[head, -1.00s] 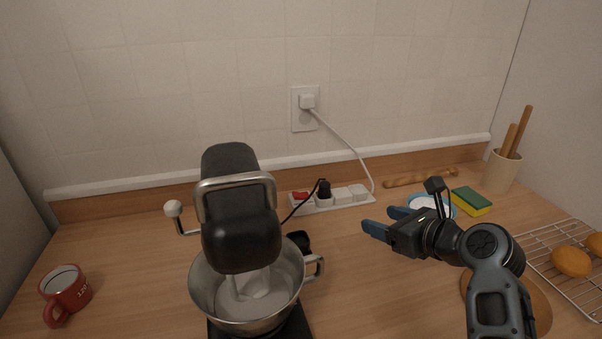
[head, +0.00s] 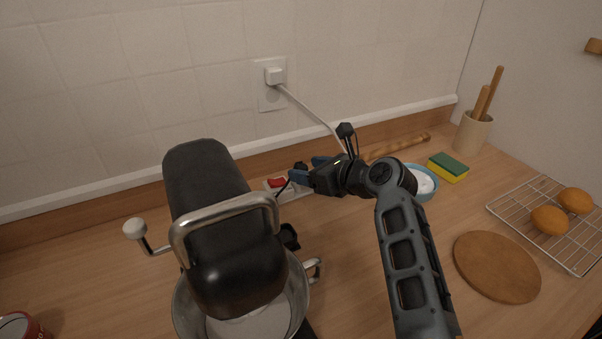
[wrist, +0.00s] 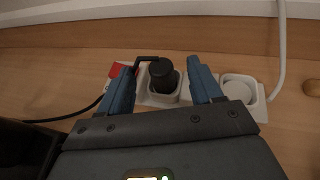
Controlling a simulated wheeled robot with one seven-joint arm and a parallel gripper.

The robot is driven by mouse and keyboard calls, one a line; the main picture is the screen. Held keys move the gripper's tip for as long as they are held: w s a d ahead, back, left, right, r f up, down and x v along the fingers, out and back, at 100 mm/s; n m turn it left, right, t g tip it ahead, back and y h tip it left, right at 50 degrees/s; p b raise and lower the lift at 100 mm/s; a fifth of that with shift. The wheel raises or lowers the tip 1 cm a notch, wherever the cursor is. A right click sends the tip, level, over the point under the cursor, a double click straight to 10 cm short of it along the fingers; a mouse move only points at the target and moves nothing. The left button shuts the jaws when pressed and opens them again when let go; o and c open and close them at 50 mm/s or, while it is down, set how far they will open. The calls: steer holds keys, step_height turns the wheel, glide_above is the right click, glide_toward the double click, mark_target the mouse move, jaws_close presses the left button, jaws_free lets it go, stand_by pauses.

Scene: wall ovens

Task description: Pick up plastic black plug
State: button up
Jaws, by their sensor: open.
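The black plastic plug (wrist: 162,76) sits upright in a socket of the white power strip (wrist: 256,94), with its black cable running off to the left in the wrist view. My gripper (wrist: 160,80) is open, with one blue finger to the left of the plug and the other to its right. A gap shows on both sides of the plug. In the head view my gripper (head: 307,170) is low over the strip (head: 292,194) and hides most of it. The red switch (head: 277,183) shows at the strip's left end.
A stand mixer (head: 215,230) with a steel bowl stands close to the left of my gripper. A blue bowl (head: 428,192), a sponge (head: 448,168) and a wooden rolling pin (head: 398,148) lie to the right. The tiled wall is just behind the strip.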

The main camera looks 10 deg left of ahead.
steer(key=shift+x, duration=0.75)
steer(key=c, duration=1.2)
steer(key=shift+o, duration=0.2)
steer(key=shift+r, duration=0.1)
